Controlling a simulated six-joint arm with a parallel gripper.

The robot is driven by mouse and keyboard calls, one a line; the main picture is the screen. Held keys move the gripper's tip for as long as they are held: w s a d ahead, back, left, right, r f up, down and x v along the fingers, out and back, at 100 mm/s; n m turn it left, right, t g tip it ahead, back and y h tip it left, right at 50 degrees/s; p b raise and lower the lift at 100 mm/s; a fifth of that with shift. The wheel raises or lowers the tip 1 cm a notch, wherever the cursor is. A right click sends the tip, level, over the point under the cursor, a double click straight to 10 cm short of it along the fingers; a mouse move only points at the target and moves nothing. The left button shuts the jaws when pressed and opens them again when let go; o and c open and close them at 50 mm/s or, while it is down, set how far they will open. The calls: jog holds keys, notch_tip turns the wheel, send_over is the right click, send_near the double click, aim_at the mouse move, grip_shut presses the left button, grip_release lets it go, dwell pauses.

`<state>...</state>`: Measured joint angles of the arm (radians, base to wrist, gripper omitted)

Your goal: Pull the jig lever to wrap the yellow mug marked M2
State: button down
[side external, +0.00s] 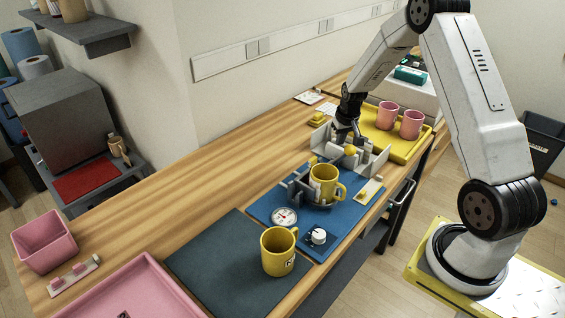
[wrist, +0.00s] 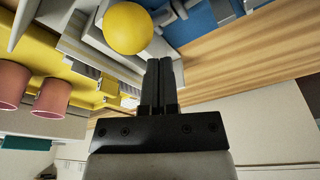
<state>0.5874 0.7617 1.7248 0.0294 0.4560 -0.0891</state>
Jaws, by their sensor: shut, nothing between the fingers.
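A yellow mug (side external: 323,180) sits upright in the grey jig (side external: 297,192) on a blue base board (side external: 262,208). I cannot see a mark on this mug. A second yellow mug (side external: 278,252) stands on the dark mat (side external: 215,268); it bears a small dark mark that I cannot read fully. The lever's round yellow knob (wrist: 128,28) shows large in the wrist view, beside my fingertips. My gripper (wrist: 159,62) is shut and empty, behind the jig in the side view (side external: 347,137). Whether the fingers touch the knob, I cannot tell.
Pink mugs (side external: 388,115) stand on a yellow tray (side external: 421,146) right of my gripper. A dial (side external: 284,216) and a white knob (side external: 318,236) sit at the board's front. A pink tray (side external: 140,285) and pink bin (side external: 43,240) are at left. The wood bench (side external: 180,190) behind the mat is clear.

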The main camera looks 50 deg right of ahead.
jog(key=r, duration=0.4)
jog(key=shift+w+r, duration=0.3)
jog(key=shift+w, duration=0.1)
jog(key=shift+a, duration=0.1)
dwell(0.4)
jog(key=s+a+r+n, duration=0.2)
jog(key=a, duration=0.7)
jog(key=s+a+r+n, duration=0.1)
jog(key=s+a+r, duration=0.15)
jog(key=a, duration=0.55)
jog(key=s+a+n+y, duration=0.1)
jog(key=s+a+n, duration=0.2)
jog(key=s+a, duration=0.7)
jog(key=shift+s+a+t, duration=0.25)
jog(key=shift+a+t, duration=0.05)
jog(key=shift+a, duration=0.05)
